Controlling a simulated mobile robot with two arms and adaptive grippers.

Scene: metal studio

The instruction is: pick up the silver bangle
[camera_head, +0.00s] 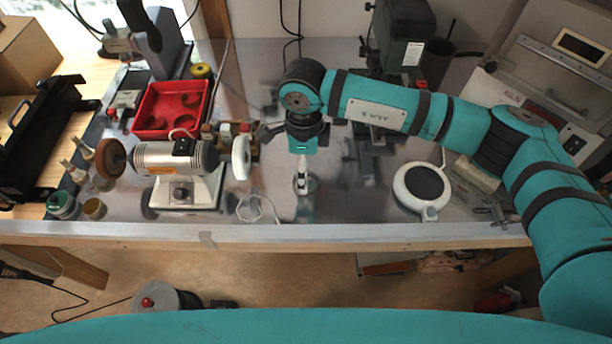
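My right arm reaches in from the right. Its gripper (303,187) points straight down over the metal tabletop (345,205), near the middle of the bench. From above, the wrist hides most of the fingers, and I cannot tell whether they are open or shut. A small, pale, ring-like shape at the fingertips may be the silver bangle (301,184). It is too small and too merged with the fingers for me to say whether it is held or lies on the table. My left gripper is not in view.
Left of the gripper stands a bench polisher (170,158) with a white wheel (241,157). Safety glasses (258,208) lie between them near the front edge. A red tray (171,109) is at the back left. A round white device (424,187) sits to the right.

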